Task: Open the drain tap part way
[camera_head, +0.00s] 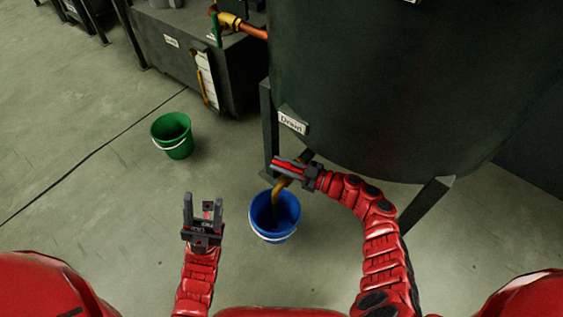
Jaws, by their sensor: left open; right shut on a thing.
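The drain tap is under the dark tank (400,80), below a white label reading "Drain" (292,122). My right gripper (284,167) is at the tap and shut on its handle, a red strip showing between the fingers. A brownish-yellow spout or stream (279,190) runs down from there into the blue bucket (274,226); I cannot tell where pipe ends and liquid begins. The bucket stands on the floor directly below, its inside dark. The tap body is mostly hidden by my gripper. My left gripper (203,210) is open and empty, left of the blue bucket.
A green bucket (172,136) stands on the floor further left. The tank's legs (424,205) stand close to my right arm. A dark machine (190,50) with brass and orange piping (243,27) is at the back.

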